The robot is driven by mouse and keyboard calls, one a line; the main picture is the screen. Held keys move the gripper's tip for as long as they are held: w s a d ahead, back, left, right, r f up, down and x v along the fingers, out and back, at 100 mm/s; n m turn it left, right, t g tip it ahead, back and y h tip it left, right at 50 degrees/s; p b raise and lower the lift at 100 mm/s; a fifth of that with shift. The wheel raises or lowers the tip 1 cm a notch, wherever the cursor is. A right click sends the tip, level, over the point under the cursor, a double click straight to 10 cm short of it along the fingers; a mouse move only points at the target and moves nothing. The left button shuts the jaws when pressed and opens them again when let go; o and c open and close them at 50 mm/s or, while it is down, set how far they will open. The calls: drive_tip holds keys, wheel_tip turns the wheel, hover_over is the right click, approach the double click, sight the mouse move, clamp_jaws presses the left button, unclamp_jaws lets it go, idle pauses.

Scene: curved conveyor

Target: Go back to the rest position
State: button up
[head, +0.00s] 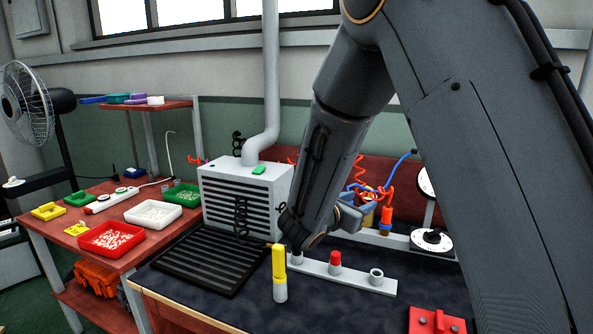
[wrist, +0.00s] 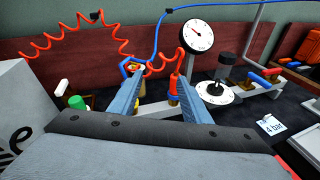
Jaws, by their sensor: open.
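My gripper (wrist: 160,62) is open in the wrist view, with its two blue-grey fingers spread apart and nothing clearly held between them. Past the fingers are brass-and-orange fittings (wrist: 173,85) and red coiled hoses (wrist: 62,42) at the back of the bench. I cannot tell how far the fingertips are from the fittings. In the head view my gripper (head: 350,214) is mostly hidden behind my own arm, and only a blue-grey part shows over the back of the workbench.
The white vented box (head: 246,195) stands left of my arm, beside a black slatted grate (head: 205,262). In front are a yellow-topped cylinder (head: 280,272) and a white holder strip (head: 345,277). A round gauge (wrist: 196,34) and dial (wrist: 215,92) stand right. Trays (head: 110,238) fill the left table.

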drive_tip(key=s+d+f+m+g, duration=0.2)
drive_tip(key=s+d+m+g, duration=0.2)
drive_tip(key=s, duration=0.3)
drive_tip(key=s+d+f+m+g+y, duration=0.1)
drive_tip(key=s+d+f+m+g, duration=0.25)
drive_tip(key=s, duration=0.35)
drive_tip(key=s+d+f+m+g, duration=0.1)
drive_tip(key=s+d+m+g, duration=0.25)
drive_tip(key=s+m, duration=0.2)
drive_tip(key=s+a+f+m+y, duration=0.1)
drive_tip(key=s+a+m+y, duration=0.3)
drive_tip(key=s+m, duration=0.2)
drive_tip(key=s+a+f+m+g+y, duration=0.1)
drive_tip(key=s+a+f+m+y, duration=0.1)
drive_tip(key=s+a+m+y, duration=0.2)
drive_tip(key=shift+s+a+m+y, duration=0.15)
drive_tip(key=shift+s+m+y, duration=0.35)
drive_tip(key=shift+s+m, duration=1.2)
drive_tip(key=shift+w, duration=0.25)
